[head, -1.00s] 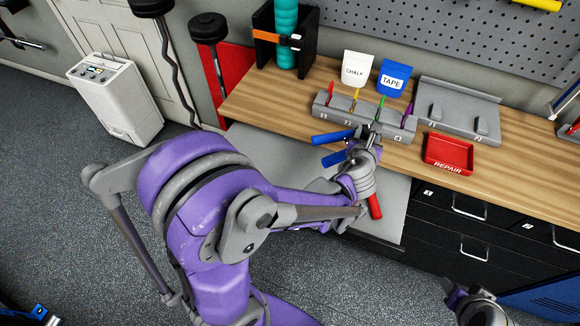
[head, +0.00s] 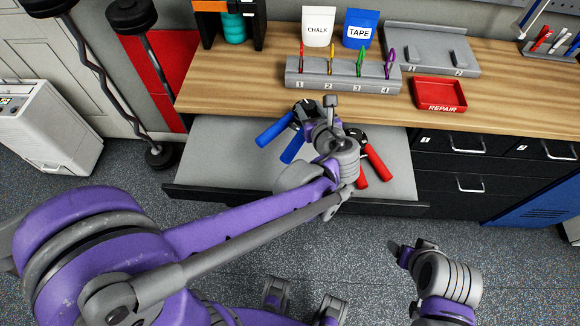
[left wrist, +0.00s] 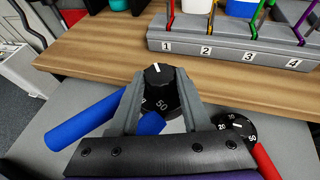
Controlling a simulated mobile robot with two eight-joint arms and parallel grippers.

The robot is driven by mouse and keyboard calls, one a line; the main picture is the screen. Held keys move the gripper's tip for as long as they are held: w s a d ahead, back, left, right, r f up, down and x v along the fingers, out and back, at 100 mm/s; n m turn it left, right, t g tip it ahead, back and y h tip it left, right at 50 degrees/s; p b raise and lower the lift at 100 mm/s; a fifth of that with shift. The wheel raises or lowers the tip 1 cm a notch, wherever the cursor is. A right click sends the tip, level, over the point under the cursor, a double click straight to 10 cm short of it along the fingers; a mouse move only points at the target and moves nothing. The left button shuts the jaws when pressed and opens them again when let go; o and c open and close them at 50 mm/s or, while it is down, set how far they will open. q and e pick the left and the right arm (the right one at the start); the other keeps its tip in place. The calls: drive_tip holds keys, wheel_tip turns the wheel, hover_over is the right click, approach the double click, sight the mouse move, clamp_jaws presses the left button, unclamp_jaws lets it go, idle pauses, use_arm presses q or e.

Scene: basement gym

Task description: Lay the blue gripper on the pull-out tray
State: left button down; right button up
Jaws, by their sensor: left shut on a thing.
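The blue gripper, a hand exerciser with two blue handles (head: 274,132) and a black dial (left wrist: 160,88), is held by my left gripper (head: 318,112). In the left wrist view the dial sits between my two fingers (left wrist: 160,105), with a blue handle (left wrist: 82,121) reaching out to the left. It is over the grey pull-out tray (head: 222,150); whether it touches the tray I cannot tell. My arm partly hides it. My right gripper (head: 406,256) is at the lower right, away from the tray; its fingers are unclear.
A red hand gripper (head: 376,160) lies on the tray's right side, close to my left wrist. The tray's left part is bare. On the bench behind stand a numbered rack (head: 342,76), a chalk bag (head: 318,25), a tape bag (head: 361,28) and a red repair tray (head: 438,92).

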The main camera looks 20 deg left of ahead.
use_arm(q)
drive_tip(key=r+b, duration=0.1)
drive_tip(key=s+d+n+g+y+b, duration=0.1)
drive_tip(key=b, duration=0.1)
drive_tip(key=shift+s+d+r+n+y, duration=0.15)
drive_tip(key=shift+d+r+n+y, duration=0.15)
drive_tip(key=shift+r, duration=0.1)
drive_tip(key=shift+s+d+r+g, duration=0.1)
drive_tip(key=shift+s+r+g, duration=0.1)
drive_tip(key=shift+g, duration=0.1)
drive_tip(key=shift+s+f+b, duration=0.15)
drive_tip(key=shift+f+b, duration=0.05)
drive_tip(key=shift+b, duration=0.1)
drive_tip(key=b, duration=0.2)
hover_over(304, 145)
drive_tip(key=s+d, duration=0.3)
drive_tip(key=f, duration=1.2)
drive_tip(key=shift+w+a+f, duration=0.1)
drive_tip(key=shift+a+f, duration=0.1)
drive_tip(key=shift+f, duration=0.2)
drive_tip(key=shift+w+a, duration=1.15)
drive_tip(key=shift+w+a+f+b, duration=0.25)
drive_tip(key=shift+w+f+b, duration=0.1)
drive_tip(key=shift+f, duration=0.25)
use_arm(e)
wheel_tip(304, 145, down, 8)
drive_tip(key=shift+f, duration=0.25)
